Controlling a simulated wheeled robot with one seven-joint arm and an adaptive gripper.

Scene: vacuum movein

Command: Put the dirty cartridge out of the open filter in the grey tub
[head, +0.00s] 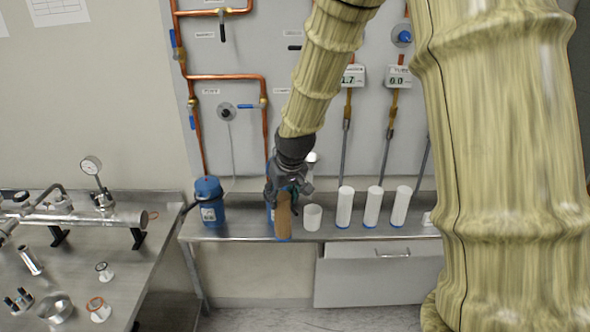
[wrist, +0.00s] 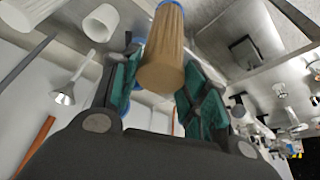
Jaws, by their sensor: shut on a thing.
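My gripper (head: 287,190) is shut on the brown, dirty cartridge (head: 284,218), with the arm coming down from above. In the wrist view the cartridge (wrist: 162,62) sits between the two teal-padded fingers and has a blue end cap. It hangs upright in the head view, in front of the steel bench. A bit of blue (head: 270,213), perhaps the open filter, shows behind the gripper and is mostly hidden. I cannot make out a grey tub in either view.
A white cup (head: 313,217) and several white cartridges (head: 372,206) stand right of my gripper on the bench (head: 255,231). Copper pipes run up the panel. A drawer (head: 380,280) sits below the bench.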

